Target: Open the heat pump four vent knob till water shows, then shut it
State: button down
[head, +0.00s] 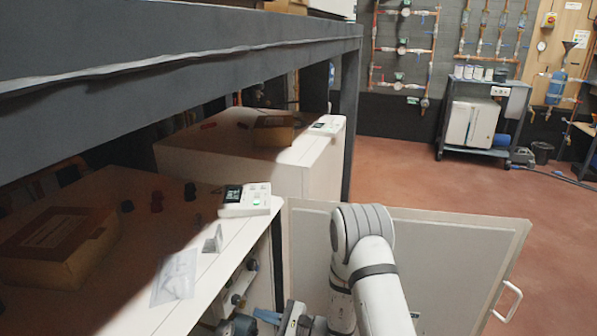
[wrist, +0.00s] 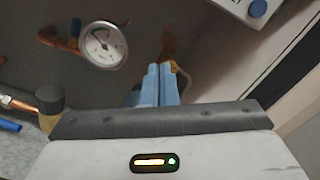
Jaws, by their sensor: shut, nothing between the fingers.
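My gripper (wrist: 158,85) is shut and empty, its blue fingers together in the wrist view. In the head view my gripper (head: 268,316) is low inside the nearest white heat pump (head: 215,285), whose front door (head: 440,265) stands open. In the wrist view a round dial gauge (wrist: 104,44) on copper pipe is up and left of the fingers. A dark round knob (wrist: 48,98) on a copper fitting is at the left, apart from the fingers. I cannot tell whether it is the vent knob. No number shows and no water is visible.
The open door has a white handle (head: 508,301) and stands right beside my arm. A dark steel beam (head: 180,50) runs above the pumps. A second white heat pump (head: 310,165) stands behind. The red floor (head: 420,180) at the right is clear.

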jog(key=x, duration=0.5)
jog(key=shift+a+b, duration=0.1)
jog(key=shift+b, duration=0.25)
jog(key=shift+w+f, duration=0.15)
jog(key=shift+w, duration=0.1)
jog(key=shift+w+d+r+b, duration=0.2)
jog(key=shift+w+r+b, duration=0.05)
jog(key=shift+b, duration=0.25)
dwell(0.3)
jog(key=shift+w+d+r+b, duration=0.1)
jog(key=shift+w+r+b, duration=0.05)
jog(key=shift+w+b, duration=0.2)
jog(key=shift+w+r, duration=0.1)
jog(key=shift+w, duration=0.05)
jog(key=shift+r, duration=0.15)
dwell(0.4)
jog(key=v, duration=0.6)
jog(key=shift+r, duration=0.25)
